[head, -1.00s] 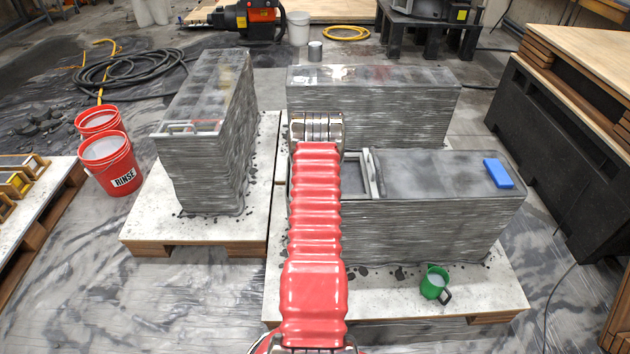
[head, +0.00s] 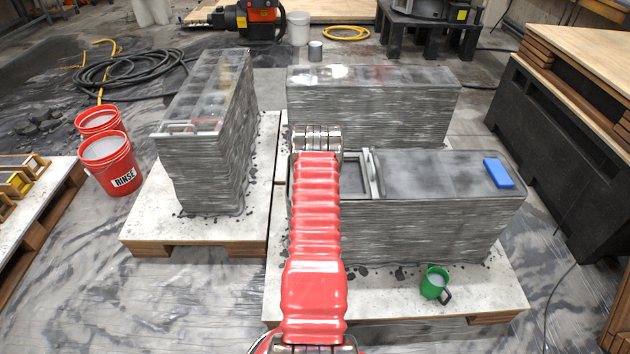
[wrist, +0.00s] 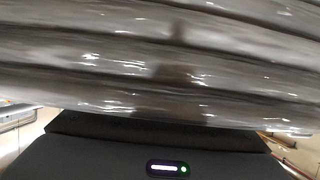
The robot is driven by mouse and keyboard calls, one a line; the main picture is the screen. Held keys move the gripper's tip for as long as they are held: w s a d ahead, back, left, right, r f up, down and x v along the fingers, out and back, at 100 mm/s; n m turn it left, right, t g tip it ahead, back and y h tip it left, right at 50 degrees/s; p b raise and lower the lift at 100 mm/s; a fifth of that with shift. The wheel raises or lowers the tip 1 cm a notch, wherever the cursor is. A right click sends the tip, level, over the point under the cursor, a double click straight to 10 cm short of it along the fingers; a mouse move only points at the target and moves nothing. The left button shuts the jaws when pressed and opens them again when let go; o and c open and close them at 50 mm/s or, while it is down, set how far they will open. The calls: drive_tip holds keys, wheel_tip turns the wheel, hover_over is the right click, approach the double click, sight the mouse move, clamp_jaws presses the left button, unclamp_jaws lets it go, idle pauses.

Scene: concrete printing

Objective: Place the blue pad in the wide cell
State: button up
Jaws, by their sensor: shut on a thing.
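The blue pad (head: 497,173) lies flat on top of the front right layered concrete block (head: 440,222), near its right end. An open recess (head: 353,180) shows in the left part of that block's top, with a pale upright divider (head: 372,175) on its right side; I cannot tell whether this is the wide cell. My gripper's dark housing (wrist: 165,160) shows in the wrist view, close to a layered grey wall. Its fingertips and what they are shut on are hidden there. In the head view my red-sleeved arm hides the gripper.
Another layered block (head: 370,105) stands behind and a long one (head: 210,135) stands to the left. A green mug (head: 432,284) sits on the front pallet (head: 390,307). Red buckets (head: 110,165) stand at the left. A black bin (head: 550,150) stands at the right.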

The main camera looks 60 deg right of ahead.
drive_tip(key=o, duration=1.1)
drive_tip(key=shift+f, duration=0.1)
drive_tip(key=shift+a+r, duration=0.1)
drive_tip(key=shift+r, duration=0.1)
drive_tip(key=shift+v, duration=5.9)
